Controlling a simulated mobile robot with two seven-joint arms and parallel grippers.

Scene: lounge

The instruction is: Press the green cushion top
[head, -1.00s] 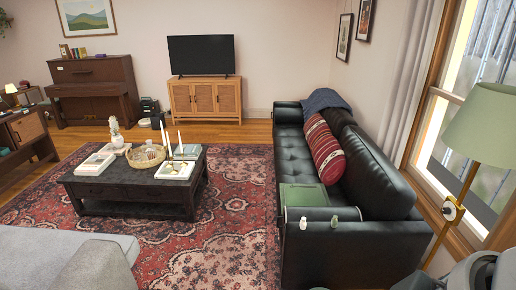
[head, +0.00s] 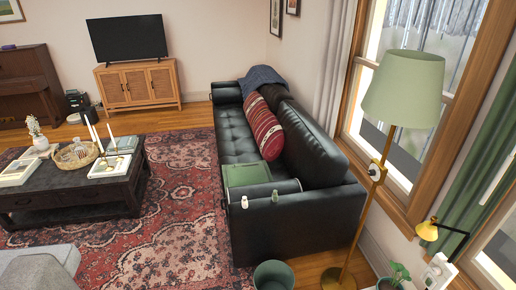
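A flat green cushion (head: 247,173) lies on the seat of the black leather sofa (head: 300,228) at its near end, just behind the near armrest. Its top faces up and looks bare. The near armrest hides part of its front edge. Neither of my grippers shows in the head view.
Two small bottle-like items, one white (head: 244,202) and one greenish (head: 275,197), stand at the near armrest. A green bin (head: 273,276) and a floor lamp (head: 402,90) stand nearby. A dark coffee table (head: 85,190) is left; the rug (head: 180,215) between is clear.

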